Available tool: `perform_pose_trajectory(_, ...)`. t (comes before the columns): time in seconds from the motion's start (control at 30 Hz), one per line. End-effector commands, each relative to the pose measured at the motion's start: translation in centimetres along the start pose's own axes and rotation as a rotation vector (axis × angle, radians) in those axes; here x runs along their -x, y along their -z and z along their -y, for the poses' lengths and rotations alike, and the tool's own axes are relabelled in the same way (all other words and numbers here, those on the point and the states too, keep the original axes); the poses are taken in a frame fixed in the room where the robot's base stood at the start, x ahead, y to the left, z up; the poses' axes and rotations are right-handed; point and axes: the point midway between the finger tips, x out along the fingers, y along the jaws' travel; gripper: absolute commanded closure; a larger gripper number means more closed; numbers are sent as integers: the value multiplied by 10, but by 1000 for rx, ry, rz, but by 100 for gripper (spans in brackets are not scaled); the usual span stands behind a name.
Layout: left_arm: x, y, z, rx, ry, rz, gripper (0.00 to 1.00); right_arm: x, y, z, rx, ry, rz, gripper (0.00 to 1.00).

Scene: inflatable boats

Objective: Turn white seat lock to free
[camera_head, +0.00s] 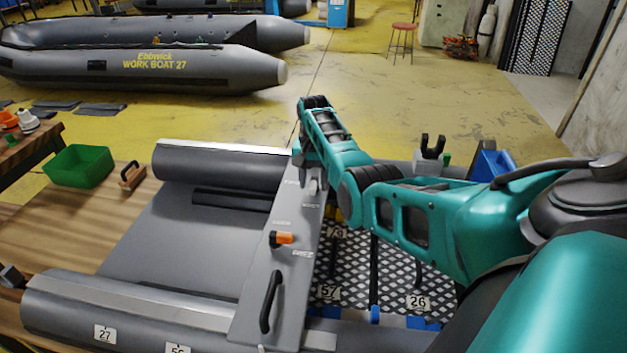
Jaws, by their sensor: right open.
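The grey seat board (261,296) lies across the boat section on the bench. A small pale lever, which looks like the white seat lock (313,187), sits near its far end, partly hidden by my right arm. Small white lettering is printed beside it, too small to read surely. My right gripper (306,172) is open at the far end of the board, close to the white lock; its fingers are mostly hidden, and I cannot tell whether they touch the lock. An orange lock (283,239) sits nearer on the board, pointing right. My left gripper is not in view.
A black handle (271,301) stands up from the near board. A green bin (78,165) and a wooden-backed brush (131,176) are on the bench at left. A patterned mat with number tags lies right of the board. Grey tubes (222,163) flank the section.

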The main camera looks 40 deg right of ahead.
Motion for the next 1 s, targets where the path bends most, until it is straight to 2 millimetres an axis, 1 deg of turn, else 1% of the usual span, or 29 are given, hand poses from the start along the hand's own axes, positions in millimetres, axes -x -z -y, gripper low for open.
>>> perform_pose_trajectory(0.2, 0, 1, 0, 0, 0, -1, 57, 0, 0, 0, 0, 0, -1, 55)
perform_pose_trajectory(0.67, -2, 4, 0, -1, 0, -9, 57, 0, 0, 0, 0, 0, 0, 99)
perform_pose_trajectory(1.0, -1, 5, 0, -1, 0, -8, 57, 1, 0, 0, -16, 0, 0, 100)
